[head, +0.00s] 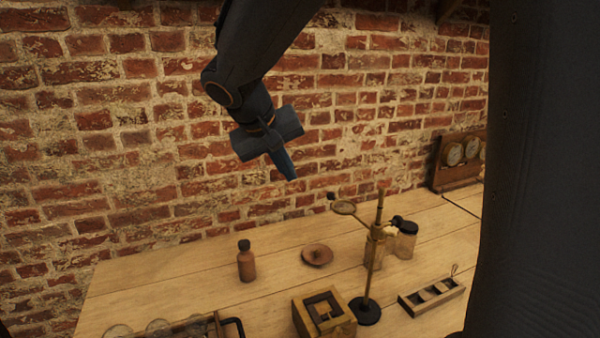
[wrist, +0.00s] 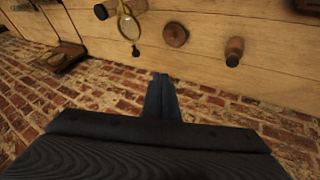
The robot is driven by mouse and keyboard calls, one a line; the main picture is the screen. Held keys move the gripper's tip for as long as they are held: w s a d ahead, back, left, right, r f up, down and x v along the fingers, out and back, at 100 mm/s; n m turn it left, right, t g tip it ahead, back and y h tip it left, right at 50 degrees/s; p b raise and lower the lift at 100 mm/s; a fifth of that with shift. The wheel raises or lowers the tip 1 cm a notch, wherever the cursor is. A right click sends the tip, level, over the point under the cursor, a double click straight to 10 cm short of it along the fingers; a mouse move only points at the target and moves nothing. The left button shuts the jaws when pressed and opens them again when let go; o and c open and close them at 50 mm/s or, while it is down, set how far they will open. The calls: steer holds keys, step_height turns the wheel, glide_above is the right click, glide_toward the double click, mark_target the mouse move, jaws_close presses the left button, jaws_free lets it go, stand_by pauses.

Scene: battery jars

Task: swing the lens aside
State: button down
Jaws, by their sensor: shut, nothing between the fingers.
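The lens (head: 343,208) is a small round glass in a brass ring on a side arm of a brass stand (head: 376,240) with a round black base. In the head view it points left from the upright post, above the table. It also shows in the wrist view as an oval brass ring (wrist: 129,27). My gripper (head: 290,172) is shut and empty, high against the brick wall, above and left of the lens and clear of it. In the wrist view my gripper's closed fingers (wrist: 161,80) point toward the table.
A brown bottle (head: 246,262), a round brown dish (head: 317,255), a wooden box (head: 324,314) and a divided tray (head: 432,296) stand on the wooden table (head: 190,275). A jar with a black lid (head: 405,240) stands right of the post. A rack of gauges (head: 460,155) is at the back right.

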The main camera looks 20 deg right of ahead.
steer(key=w+d+f+p, duration=0.2)
steer(key=d+f+p, duration=0.1)
steer(key=d+f, duration=0.5)
steer(key=shift+w+d+f, duration=0.2)
steer(key=shift+w+f, duration=0.05)
steer(key=shift+w, duration=0.1)
steer(key=shift+d, duration=0.1)
steer(key=shift+w+d+m+g+b, duration=0.15)
steer(key=shift+d+m+g+b, duration=0.15)
steer(key=shift+d, duration=0.25)
steer(key=shift+w+d+m+g+b, duration=0.15)
steer(key=shift+d+m+g+b, duration=0.05)
steer(key=shift+d+m+b, duration=0.25)
